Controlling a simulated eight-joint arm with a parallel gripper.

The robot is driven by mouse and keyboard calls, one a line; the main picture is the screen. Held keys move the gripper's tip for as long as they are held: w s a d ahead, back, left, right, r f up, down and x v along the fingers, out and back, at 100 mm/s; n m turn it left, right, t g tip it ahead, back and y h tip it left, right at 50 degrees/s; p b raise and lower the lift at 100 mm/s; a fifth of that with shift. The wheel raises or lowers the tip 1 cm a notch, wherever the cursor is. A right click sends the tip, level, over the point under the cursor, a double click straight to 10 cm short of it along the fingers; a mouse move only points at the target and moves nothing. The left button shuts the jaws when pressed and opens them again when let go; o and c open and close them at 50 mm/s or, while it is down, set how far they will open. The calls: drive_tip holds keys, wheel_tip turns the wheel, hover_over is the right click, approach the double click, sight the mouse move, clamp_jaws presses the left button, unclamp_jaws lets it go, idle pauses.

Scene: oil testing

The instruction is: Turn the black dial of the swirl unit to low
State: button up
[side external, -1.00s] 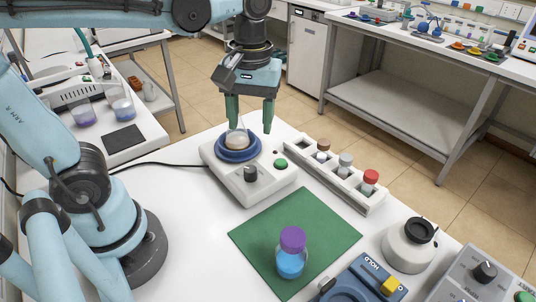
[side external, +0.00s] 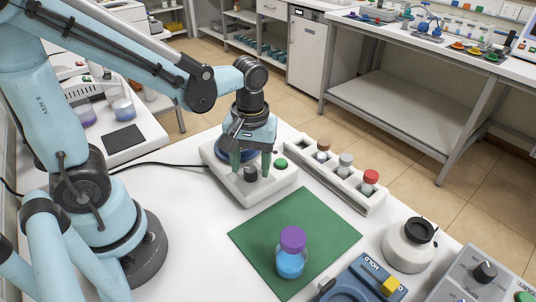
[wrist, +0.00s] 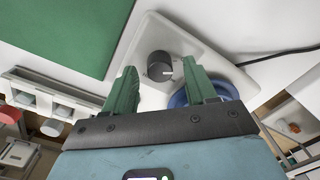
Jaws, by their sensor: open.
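The swirl unit (side external: 226,184) is a white box with a blue round platform (side external: 218,155), mostly hidden by my gripper in the side view. Its black dial (side external: 250,174) sits on the front part, and it also shows in the wrist view (wrist: 159,65) with a pale pointer mark toward the lower right. The dial's setting labels are too small to read. My gripper (side external: 251,164) is open and points down over the unit. In the wrist view its green fingers (wrist: 160,70) lie on either side of the dial, apart from it as far as I can see.
A white rack (side external: 333,180) with several capped vials stands to the right. A purple-capped bottle (side external: 291,252) stands on a green mat (side external: 325,222) in front. A black cable runs left from the unit.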

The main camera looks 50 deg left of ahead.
drive_tip(key=shift+f, duration=0.2)
drive_tip(key=shift+c, duration=0.4)
clamp_jaws()
drive_tip(key=shift+m, duration=0.3)
drive_tip(key=m, duration=1.1)
drive_tip(key=shift+d, duration=0.1)
idle(0.5)
